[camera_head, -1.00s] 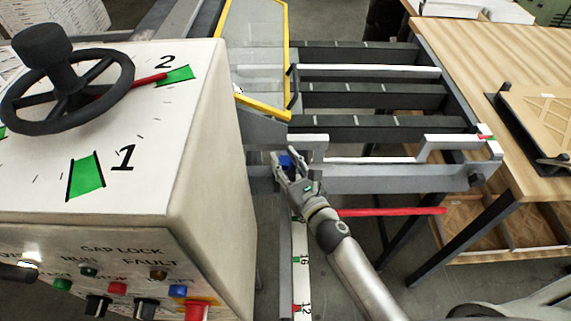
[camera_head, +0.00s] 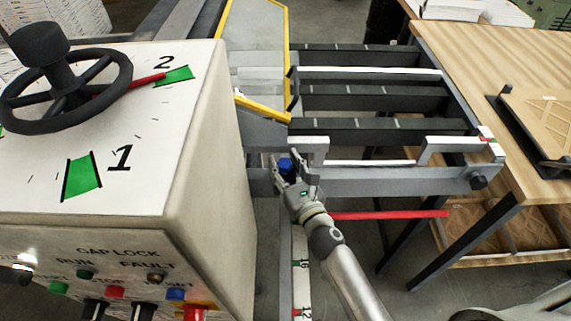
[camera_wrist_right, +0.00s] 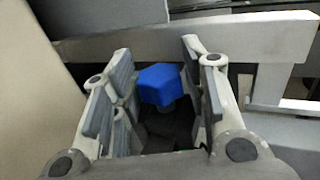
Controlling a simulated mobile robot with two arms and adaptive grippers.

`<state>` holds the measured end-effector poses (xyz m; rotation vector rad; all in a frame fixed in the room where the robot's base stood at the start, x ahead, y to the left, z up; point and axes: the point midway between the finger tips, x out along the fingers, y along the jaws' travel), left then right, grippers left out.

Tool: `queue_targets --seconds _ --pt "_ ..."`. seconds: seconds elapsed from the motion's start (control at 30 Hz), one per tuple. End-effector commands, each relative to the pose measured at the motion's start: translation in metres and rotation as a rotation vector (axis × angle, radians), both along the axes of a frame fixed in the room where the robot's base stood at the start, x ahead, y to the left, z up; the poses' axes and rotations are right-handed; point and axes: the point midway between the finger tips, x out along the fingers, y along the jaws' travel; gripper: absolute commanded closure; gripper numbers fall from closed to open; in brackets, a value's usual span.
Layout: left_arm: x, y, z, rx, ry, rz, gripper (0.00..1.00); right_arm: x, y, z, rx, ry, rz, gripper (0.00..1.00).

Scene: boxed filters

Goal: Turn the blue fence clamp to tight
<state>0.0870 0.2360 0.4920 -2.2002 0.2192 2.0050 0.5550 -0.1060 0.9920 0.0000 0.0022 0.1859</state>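The blue fence clamp (camera_head: 286,164) is a small blue knob at the left end of the grey fence rail (camera_head: 400,181). In the right wrist view the blue clamp (camera_wrist_right: 160,84) shows as a faceted knob on a dark stem. My right gripper (camera_head: 285,173) is open, with one finger on each side of the knob. In the right wrist view the fingers of the right gripper (camera_wrist_right: 156,85) stand apart, with a visible gap at the right finger; the left pad is close to the knob, and I cannot tell if it touches. My left gripper is not in view.
A white machine cabinet (camera_head: 215,150) with a black handwheel (camera_head: 66,90) stands close on the left. A yellow-framed guard (camera_head: 262,108) is behind the clamp. A red bar (camera_head: 390,215) lies right of my arm. A wooden table (camera_head: 490,60) is at right.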

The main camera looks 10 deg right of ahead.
Motion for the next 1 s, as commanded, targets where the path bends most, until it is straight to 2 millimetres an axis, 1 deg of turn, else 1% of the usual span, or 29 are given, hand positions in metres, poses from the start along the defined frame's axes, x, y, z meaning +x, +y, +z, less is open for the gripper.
queue_targets --seconds 0.17,0.27,0.37,0.6,0.8,1.0 --pt "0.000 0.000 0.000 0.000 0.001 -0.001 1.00 -0.002 0.000 0.000 0.000 -0.001 0.001 0.59" --pt "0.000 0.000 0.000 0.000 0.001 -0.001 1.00 -0.009 -0.002 0.000 0.000 0.000 0.000 0.59" --pt "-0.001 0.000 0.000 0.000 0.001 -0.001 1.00 -0.022 -0.004 0.000 0.001 0.001 0.001 0.59" --pt "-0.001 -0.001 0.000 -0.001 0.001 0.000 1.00 -0.062 -0.011 -0.001 0.004 0.003 -0.001 0.59" --pt "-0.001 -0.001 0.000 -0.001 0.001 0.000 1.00 -0.091 -0.017 -0.001 0.002 0.004 -0.002 0.59" --pt "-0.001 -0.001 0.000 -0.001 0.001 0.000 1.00 -0.111 -0.021 0.000 0.002 0.001 -0.001 0.59"
